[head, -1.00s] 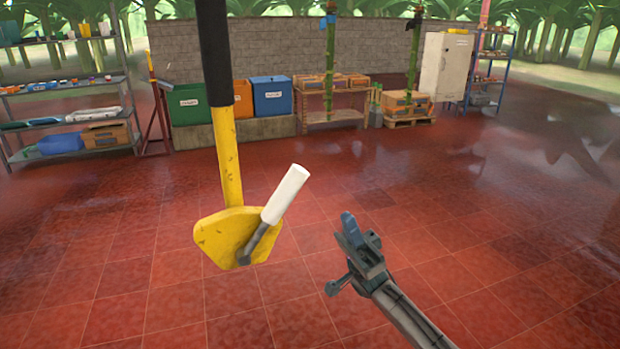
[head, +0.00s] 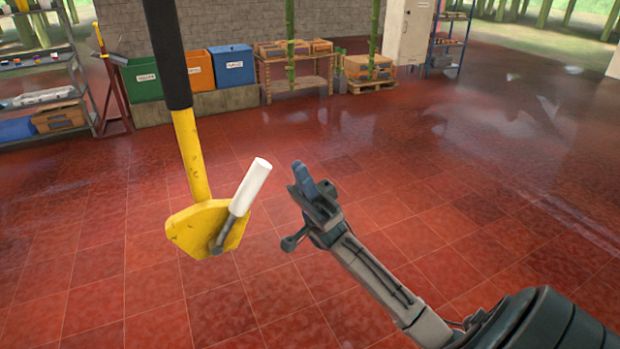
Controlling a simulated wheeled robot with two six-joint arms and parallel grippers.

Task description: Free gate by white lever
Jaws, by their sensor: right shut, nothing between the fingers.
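The white lever (head: 250,186) sticks up and to the right from its dark pivot on a yellow plate (head: 190,230). The plate is at the lower end of a hanging yellow stem (head: 190,150) with a black upper part. My right gripper (head: 303,176) is shut and empty, to the right of the white lever, with a visible gap between them in the picture. Its fingers point up and a little left. How far it is from the lever in depth is hard to tell. My left gripper is not in view.
Green, orange and blue bins (head: 230,68) stand along the back wall. A shelf rack (head: 45,85) is at the left, and a wooden bench (head: 295,72) and a pallet with boxes (head: 370,75) are at the back. The red tiled floor around the stem is clear.

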